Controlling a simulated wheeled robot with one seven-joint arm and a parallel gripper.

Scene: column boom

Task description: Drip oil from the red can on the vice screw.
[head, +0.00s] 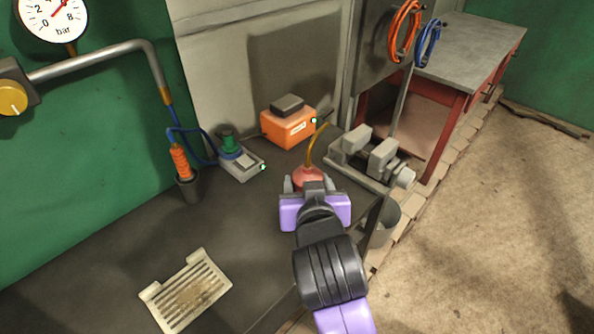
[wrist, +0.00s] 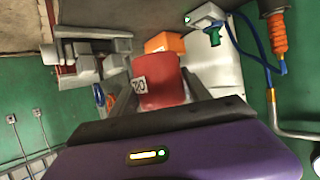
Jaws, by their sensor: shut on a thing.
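The red oil can (head: 309,176) has a thin curved brass-coloured spout that rises above it. My gripper (head: 308,184) is shut on the can, near the right edge of the dark bench. In the wrist view the can (wrist: 158,82) sits between my fingers, with a white label on its side. The grey vice (head: 372,157) stands just right of the can, at the bench corner. The vice also shows at the upper left of the wrist view (wrist: 88,55). I cannot tell the screw apart clearly. The spout tip is near the orange box, left of the vice. No oil drop is visible.
An orange box (head: 288,126) with a grey top stands behind the can. A grey device with a green knob (head: 238,160) and an orange-handled tool in a dark cup (head: 185,175) stand left. A slatted tray (head: 186,292) lies at the front. A bucket (head: 385,222) stands below the bench.

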